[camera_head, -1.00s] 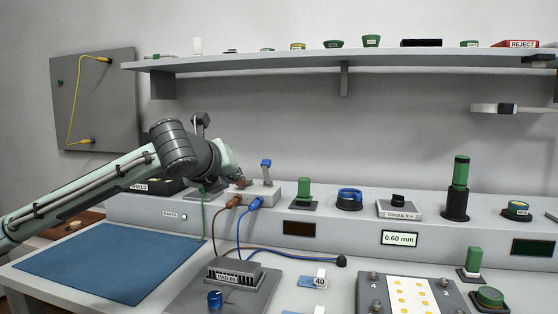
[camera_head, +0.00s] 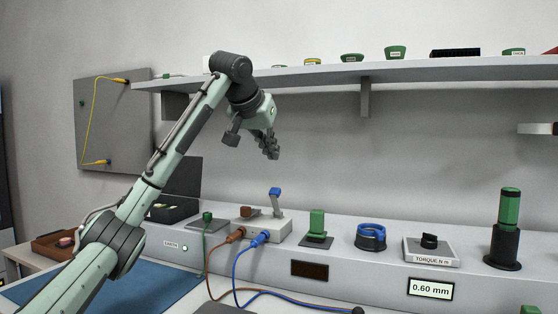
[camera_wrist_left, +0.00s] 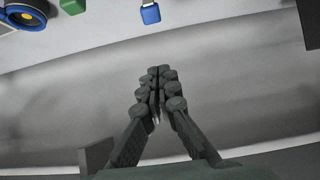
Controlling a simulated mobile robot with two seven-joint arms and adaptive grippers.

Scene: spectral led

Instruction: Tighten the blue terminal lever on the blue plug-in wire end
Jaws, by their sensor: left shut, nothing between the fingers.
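The white terminal block (camera_head: 273,230) stands on the grey console. Its blue lever (camera_head: 275,193) stands up, leaning slightly; its blue tip also shows at the top of the left wrist view (camera_wrist_left: 150,13). The brown lever (camera_head: 248,212) beside it lies low. The blue wire end (camera_head: 260,238) and the brown wire end (camera_head: 236,235) are at the block's front face. My left gripper (camera_head: 271,150) is in the air above the block, clear of the blue lever. Its fingers are shut together and empty in the left wrist view (camera_wrist_left: 157,80). My right gripper is out of view.
A shelf (camera_head: 340,75) runs along the wall behind and above the gripper. A green block (camera_head: 317,223), a blue ring (camera_head: 371,236) and a torque dial (camera_head: 430,246) stand right of the terminal block. A green-topped plate (camera_head: 207,218) is at its left.

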